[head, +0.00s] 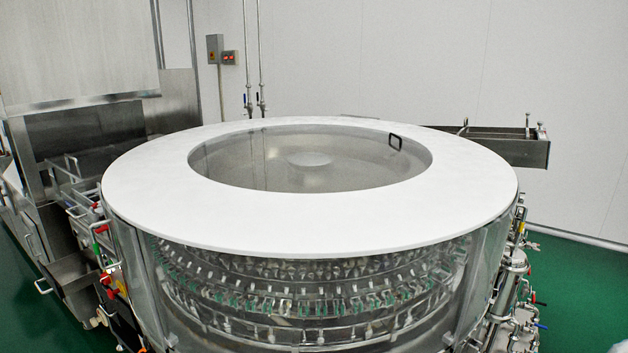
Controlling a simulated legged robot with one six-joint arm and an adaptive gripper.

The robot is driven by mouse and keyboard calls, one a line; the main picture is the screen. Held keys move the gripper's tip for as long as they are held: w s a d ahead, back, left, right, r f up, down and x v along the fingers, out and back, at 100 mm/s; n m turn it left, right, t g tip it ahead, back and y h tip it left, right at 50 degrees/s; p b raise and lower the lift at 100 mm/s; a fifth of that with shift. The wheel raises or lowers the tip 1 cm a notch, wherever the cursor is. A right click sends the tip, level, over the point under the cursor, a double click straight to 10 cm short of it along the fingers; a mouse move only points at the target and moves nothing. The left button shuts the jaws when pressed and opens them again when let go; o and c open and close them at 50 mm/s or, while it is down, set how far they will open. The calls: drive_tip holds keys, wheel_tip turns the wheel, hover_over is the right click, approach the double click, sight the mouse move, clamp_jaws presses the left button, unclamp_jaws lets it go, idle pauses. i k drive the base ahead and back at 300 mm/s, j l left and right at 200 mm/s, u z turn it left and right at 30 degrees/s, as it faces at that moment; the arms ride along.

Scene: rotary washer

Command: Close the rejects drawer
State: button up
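On the left side of the round washer, a steel drawer (75,277) sticks out toward the lower left, with a bar handle (43,287) on its front. It looks pulled out and its top is open. No label is readable, so I cannot confirm it is the rejects drawer. What lies inside it is too small to tell. My gripper is not in view. A small pale shape at the bottom right corner is cut off and cannot be identified.
The large washer (470,190) with a white ring top fills the middle. Steel machinery (90,130) stands at the back left. Valves and pipes (515,275) line the right side, and a steel tray (500,148) juts out behind. Green floor (585,285) is clear at both sides.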

sight(68, 276)
drive_tip(key=k, duration=0.55)
drive_tip(key=k+j+u, duration=0.1)
drive_tip(key=u, duration=1.1)
drive_tip(key=i+j, duration=0.35)
drive_tip(key=i, duration=0.15)
drive_tip(key=i+j+u, duration=0.1)
drive_tip(key=i+j, duration=0.3)
drive_tip(key=i+j+u, duration=0.1)
drive_tip(key=i+j, duration=0.2)
drive_tip(key=i, duration=0.3)
drive_tip(key=i+j+u, duration=0.15)
drive_tip(key=i, duration=1.15)
drive_tip(key=i+j+u, duration=0.15)
drive_tip(key=i, duration=1.15)
drive_tip(key=j, duration=0.1)
